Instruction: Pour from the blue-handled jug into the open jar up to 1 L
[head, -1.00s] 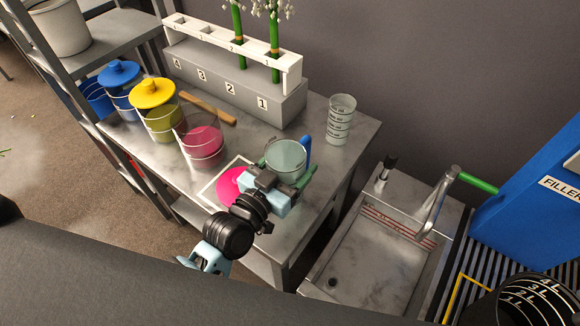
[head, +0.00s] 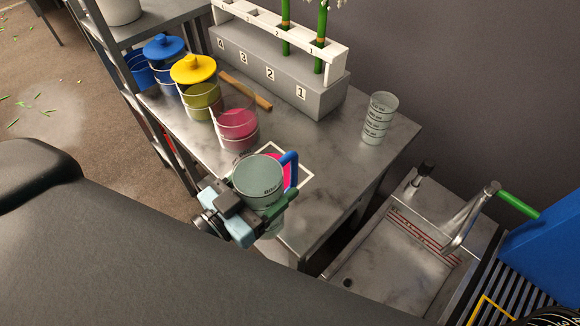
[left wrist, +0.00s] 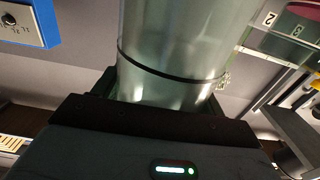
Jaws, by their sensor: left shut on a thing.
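The clear jug (head: 260,180) with the blue handle (head: 291,168) is held by my left gripper (head: 248,212), whose jaws are shut on it. It looks about upright, near the table's front edge. Its clear wall (left wrist: 180,40) fills the upper middle of the left wrist view, with a dark band around it. I cannot tell its liquid level. The open jar (head: 237,128) stands beyond the jug on the table, lidless, with pink contents. The jug is apart from it, nearer to me. My right gripper is not in view.
A yellow-lidded jar (head: 199,90) and a blue-lidded jar (head: 167,65) stand behind the open jar. A graduated beaker (head: 379,118) stands at the right, beside a numbered rack (head: 275,75). A sink (head: 400,250) is farther right.

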